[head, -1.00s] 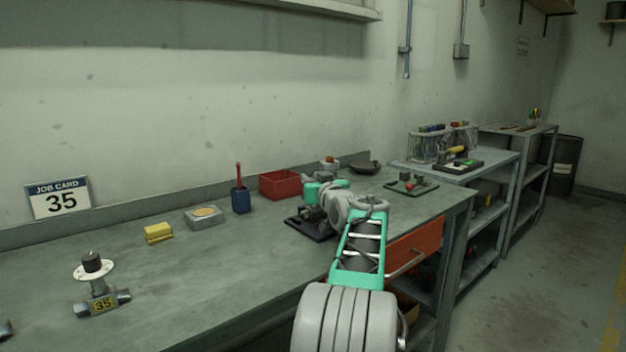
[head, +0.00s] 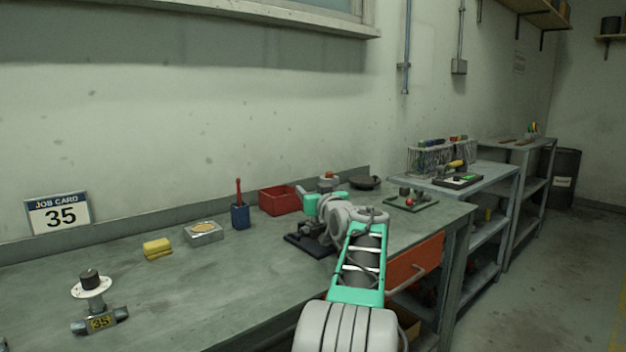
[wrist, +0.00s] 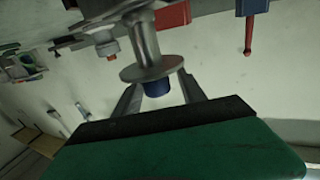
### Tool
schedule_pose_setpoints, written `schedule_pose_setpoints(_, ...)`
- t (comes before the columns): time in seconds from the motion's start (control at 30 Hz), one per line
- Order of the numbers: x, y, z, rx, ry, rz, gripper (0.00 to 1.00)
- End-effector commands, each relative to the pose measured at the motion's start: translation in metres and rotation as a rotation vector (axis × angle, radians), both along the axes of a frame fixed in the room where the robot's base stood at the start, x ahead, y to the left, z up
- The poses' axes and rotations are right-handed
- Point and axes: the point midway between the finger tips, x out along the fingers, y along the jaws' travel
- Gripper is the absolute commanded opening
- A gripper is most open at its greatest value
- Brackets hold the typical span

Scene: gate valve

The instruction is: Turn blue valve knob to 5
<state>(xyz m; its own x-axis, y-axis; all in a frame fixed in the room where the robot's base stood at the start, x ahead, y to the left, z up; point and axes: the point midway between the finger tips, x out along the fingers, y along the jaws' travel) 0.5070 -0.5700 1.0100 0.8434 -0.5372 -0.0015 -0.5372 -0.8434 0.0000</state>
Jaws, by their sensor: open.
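In the wrist view a blue knob (wrist: 157,88) sits at the end of a grey metal valve stem (wrist: 147,45), just past a round flange (wrist: 150,70). My gripper (wrist: 158,82) is open, with one finger on each side of the knob. I cannot tell whether either finger touches it. Any scale or number on the flange is unreadable. In the head view my arm hides the blue knob; a dark base plate (head: 304,245) shows below my gripper (head: 312,208).
Another valve (head: 92,300), tagged 35 with a dark knob, stands at the left front, near a job card (head: 58,213) reading 35. A yellow block (head: 157,248), a grey box (head: 203,232), a blue holder (head: 240,215) and a red bin (head: 280,200) line the bench's back.

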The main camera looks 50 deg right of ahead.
Motion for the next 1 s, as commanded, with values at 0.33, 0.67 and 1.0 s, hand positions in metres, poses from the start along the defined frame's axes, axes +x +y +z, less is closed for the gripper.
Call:
schedule_pose_setpoints(0.33, -0.034, 0.038, 0.082, -0.005, -0.003, -0.001, 0.48)
schedule_pose_setpoints(0.67, -0.085, 0.094, 0.112, -0.001, -0.002, -0.002, 0.48)
schedule_pose_setpoints(1.0, -0.093, 0.105, 0.117, 0.0, -0.001, 0.0, 0.48)
